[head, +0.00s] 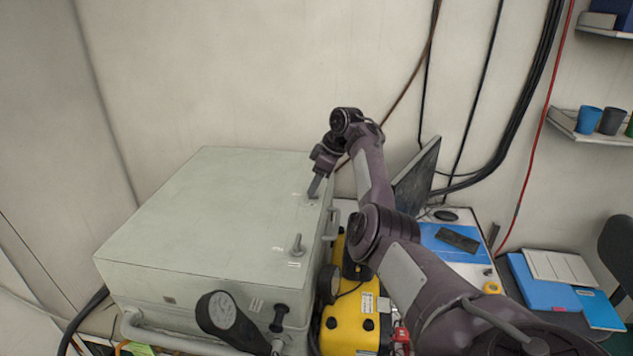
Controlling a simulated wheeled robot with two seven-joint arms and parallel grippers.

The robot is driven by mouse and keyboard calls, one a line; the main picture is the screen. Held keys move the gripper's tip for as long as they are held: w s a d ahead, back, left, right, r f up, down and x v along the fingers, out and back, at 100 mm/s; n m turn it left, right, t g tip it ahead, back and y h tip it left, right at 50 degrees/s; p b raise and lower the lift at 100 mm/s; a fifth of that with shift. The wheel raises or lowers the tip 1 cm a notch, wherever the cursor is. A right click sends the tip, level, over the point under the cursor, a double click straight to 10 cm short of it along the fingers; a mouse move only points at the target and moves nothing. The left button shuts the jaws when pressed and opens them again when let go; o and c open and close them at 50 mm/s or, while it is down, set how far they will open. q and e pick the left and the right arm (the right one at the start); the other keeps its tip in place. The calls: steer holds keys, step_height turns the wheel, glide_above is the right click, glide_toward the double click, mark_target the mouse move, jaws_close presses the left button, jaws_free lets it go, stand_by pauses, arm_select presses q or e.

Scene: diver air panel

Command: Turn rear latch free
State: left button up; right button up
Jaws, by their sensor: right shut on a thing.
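The large pale grey-green panel box (215,215) stands left of centre in the head view. A front latch (297,244) with a small upright handle sits on its top near the right edge, with a small label below it. My right gripper (314,186) is at the rear latch, farther back on the same right edge, and is shut on it. The fingers cover most of that latch, so its angle cannot be told. My left gripper is not in view.
A gauge (222,313) and a black knob (279,316) are at the box's front. A yellow case (350,325) stands right of the box. A monitor (417,178) and blue folders (545,285) are farther right. Cables hang on the back wall.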

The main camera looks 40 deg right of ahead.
steer(key=shift+d+r+n, duration=0.1)
steer(key=shift+n, duration=0.5)
steer(key=shift+g, duration=0.3)
steer(key=o, duration=1)
steer(key=shift+s+d+r+b, duration=0.1)
steer(key=shift+d+r+b, duration=0.1)
steer(key=shift+r+b, duration=0.25)
steer(key=b+v, duration=0.2)
steer(key=v, duration=0.4)
steer(key=shift+s+d+r, duration=0.2)
steer(key=shift+r, duration=0.1)
